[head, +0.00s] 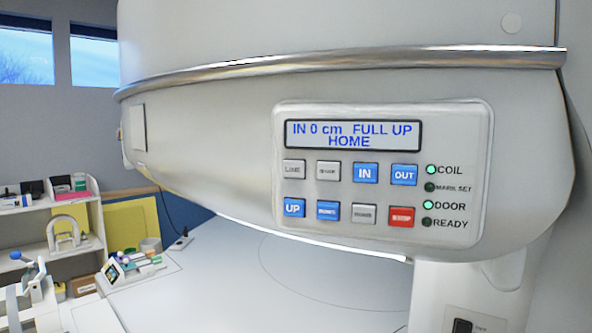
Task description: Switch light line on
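A control panel (478,180) is set in the curved white housing of the magnet, right of centre in the head view. A grey button (293,170) at the left end of its top row has a blurred label that looks like LINE. A second grey button (328,171) is beside it, then the blue IN button (365,173) and the blue OUT button (404,175). The display (352,135) reads "IN 0 cm FULL UP HOME". No light line is visible on the housing or the surface below. Neither of my grippers is in view.
The lower row holds blue UP (294,208), another blue button, a grey one and a red button (401,217). COIL and DOOR lamps glow green; MARK SET and READY are dark. Shelves (60,250) with equipment stand at left. Space before the panel looks clear.

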